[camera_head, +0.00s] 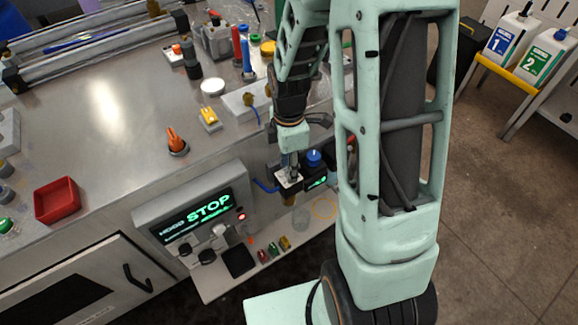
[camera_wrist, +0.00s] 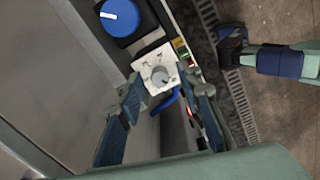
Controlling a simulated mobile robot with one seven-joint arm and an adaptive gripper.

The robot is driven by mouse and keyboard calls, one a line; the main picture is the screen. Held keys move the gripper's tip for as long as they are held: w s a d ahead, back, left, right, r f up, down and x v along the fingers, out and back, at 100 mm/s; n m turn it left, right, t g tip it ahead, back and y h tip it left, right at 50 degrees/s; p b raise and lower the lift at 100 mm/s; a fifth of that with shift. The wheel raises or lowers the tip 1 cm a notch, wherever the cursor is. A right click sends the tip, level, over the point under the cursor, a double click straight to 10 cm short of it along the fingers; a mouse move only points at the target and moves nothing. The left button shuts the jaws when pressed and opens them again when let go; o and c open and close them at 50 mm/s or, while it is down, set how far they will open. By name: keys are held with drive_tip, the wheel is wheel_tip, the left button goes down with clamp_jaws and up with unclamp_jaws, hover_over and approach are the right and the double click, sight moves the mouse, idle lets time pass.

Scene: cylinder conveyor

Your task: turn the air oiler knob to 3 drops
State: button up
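A small round grey knob (camera_wrist: 160,76) with a pointer sits on a white dial plate (camera_wrist: 145,66), and looks like the oiler knob. In the head view the white plate (camera_head: 283,182) tops a unit on the bench's front side. My gripper (camera_wrist: 163,88) points at the plate, its two fingers apart on either side of the knob. I cannot tell whether they touch it. In the head view my gripper (camera_head: 291,166) is just above the plate and hides much of the knob. The dial marks are too small to read.
A larger blue knob (camera_wrist: 119,17) on a black block is close beside the plate; it also shows in the head view (camera_head: 314,158). A panel (camera_head: 200,212) reading STOP is to the left. A lower shelf (camera_head: 216,287) holds small coloured parts.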

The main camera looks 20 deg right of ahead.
drive_tip(key=shift+f, duration=0.15)
drive_tip(key=shift+c, duration=0.3)
clamp_jaws()
